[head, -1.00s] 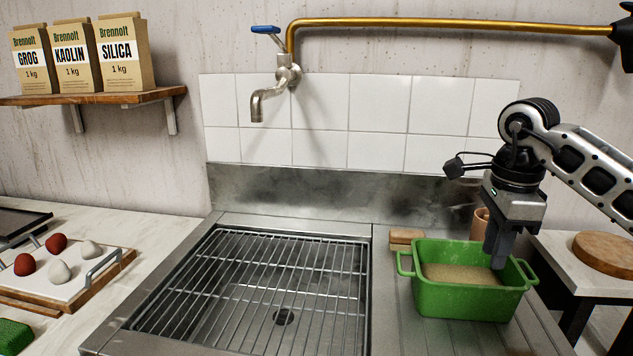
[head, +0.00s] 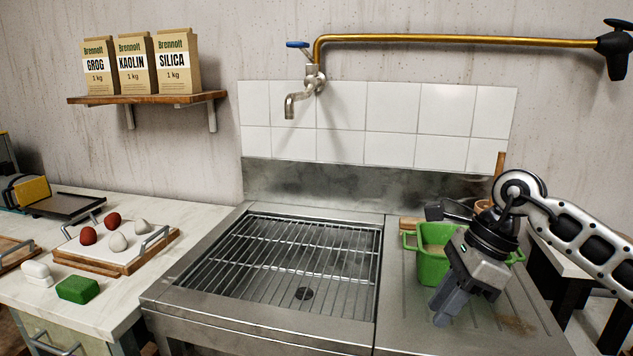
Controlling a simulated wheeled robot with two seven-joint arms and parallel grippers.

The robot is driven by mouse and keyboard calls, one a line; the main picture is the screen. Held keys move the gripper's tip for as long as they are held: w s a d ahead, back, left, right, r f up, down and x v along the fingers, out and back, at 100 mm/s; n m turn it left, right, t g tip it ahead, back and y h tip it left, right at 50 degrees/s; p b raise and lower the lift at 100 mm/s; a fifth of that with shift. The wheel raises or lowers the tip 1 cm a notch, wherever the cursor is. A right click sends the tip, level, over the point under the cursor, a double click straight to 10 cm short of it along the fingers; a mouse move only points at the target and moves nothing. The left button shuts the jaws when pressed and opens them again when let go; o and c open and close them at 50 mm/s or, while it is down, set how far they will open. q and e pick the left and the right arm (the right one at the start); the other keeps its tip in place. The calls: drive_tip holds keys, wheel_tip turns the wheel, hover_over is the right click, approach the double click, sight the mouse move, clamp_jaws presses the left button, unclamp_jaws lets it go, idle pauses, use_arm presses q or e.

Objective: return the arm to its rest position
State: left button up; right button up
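My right gripper (head: 448,306) is at the right of the head view, over the drainboard in front of the green tub. It points down and to the left. Its fingers look close together, but the angle hides whether there is a gap. I see nothing held in them. The arm comes in from the right edge. The green tub (head: 432,268) stands on the drainboard, partly hidden behind my gripper, with tan contents showing. My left gripper is not in view.
A sink with a wire rack (head: 290,262) fills the middle. A tap (head: 299,97) hangs above it. At left, a tray (head: 83,261) holds red and white balls, near a green block (head: 78,289). A brown patch (head: 517,324) marks the drainboard.

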drive_tip(key=s+a+r+m+t+y, duration=0.1)
drive_tip(key=s+a+m+t+y, duration=0.25)
drive_tip(key=a+m+y, duration=0.45)
drive_tip(key=s+a+m+t+y, duration=0.2)
drive_tip(key=s+a+m+y, duration=0.2)
drive_tip(key=a+m+y, duration=0.55)
drive_tip(key=w+d+f+m+t+h, duration=0.1)
drive_tip(key=d+f+m+t+h, duration=0.25)
drive_tip(key=m+t+h, duration=0.45)
drive_tip(key=d+f+m+t+h, duration=0.3)
drive_tip(key=f+m+t+h, duration=0.15)
drive_tip(key=m, duration=0.75)
drive_tip(key=s+d+f+m+g+h, duration=0.2)
drive_tip(key=s+f+m+g+h, duration=0.1)
drive_tip(key=s+f+m, duration=0.3)
drive_tip(key=s+d+f+m+g+h, duration=0.3)
drive_tip(key=s+f+m, duration=0.3)
drive_tip(key=f, duration=0.4)
drive_tip(key=shift+d+f+g, duration=0.25)
drive_tip(key=shift+d+g, duration=0.1)
drive_tip(key=shift+g, duration=0.15)
drive_tip(key=shift+m, duration=0.25)
